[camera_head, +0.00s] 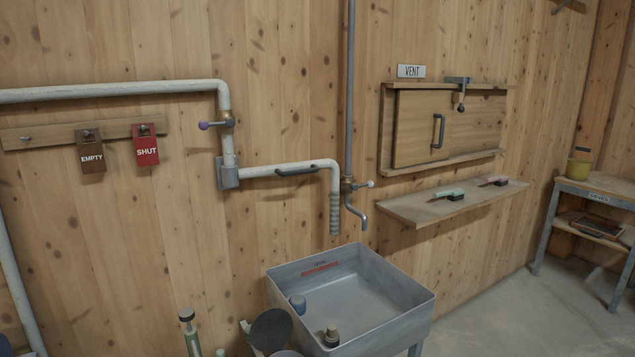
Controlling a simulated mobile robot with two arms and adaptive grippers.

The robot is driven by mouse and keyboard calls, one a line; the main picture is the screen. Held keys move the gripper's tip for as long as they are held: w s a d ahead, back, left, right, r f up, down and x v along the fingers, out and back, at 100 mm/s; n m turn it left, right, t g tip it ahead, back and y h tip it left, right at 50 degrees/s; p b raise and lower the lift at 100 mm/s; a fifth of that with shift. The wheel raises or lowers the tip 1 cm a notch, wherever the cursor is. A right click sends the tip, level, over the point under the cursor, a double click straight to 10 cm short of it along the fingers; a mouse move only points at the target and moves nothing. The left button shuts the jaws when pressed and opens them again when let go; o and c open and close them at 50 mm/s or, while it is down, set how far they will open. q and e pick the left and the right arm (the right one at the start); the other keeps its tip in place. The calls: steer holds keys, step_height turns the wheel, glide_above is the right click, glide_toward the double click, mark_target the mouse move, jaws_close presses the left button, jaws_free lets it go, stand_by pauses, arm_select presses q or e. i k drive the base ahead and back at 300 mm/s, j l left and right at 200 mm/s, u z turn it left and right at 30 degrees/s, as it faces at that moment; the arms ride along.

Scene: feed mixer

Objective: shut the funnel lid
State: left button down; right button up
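A dark grey round disc (270,330), which looks like the funnel lid, stands tilted up at the bottom of the head view, left of the sink. A small light-tipped lever (245,327) shows at its left edge. Just below and right of it is the pale rim of a round vessel (286,353), probably the funnel, mostly cut off by the picture's lower edge. The lid appears raised off this rim; its hinge is not clear. Neither of my grippers is in view.
A green-and-grey upright tool (190,335) is on the left. A ribbed spout (335,212) hangs above. Floor (500,315) is clear at right.

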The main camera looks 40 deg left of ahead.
mark_target(272, 328)
steer(key=u, duration=1.4)
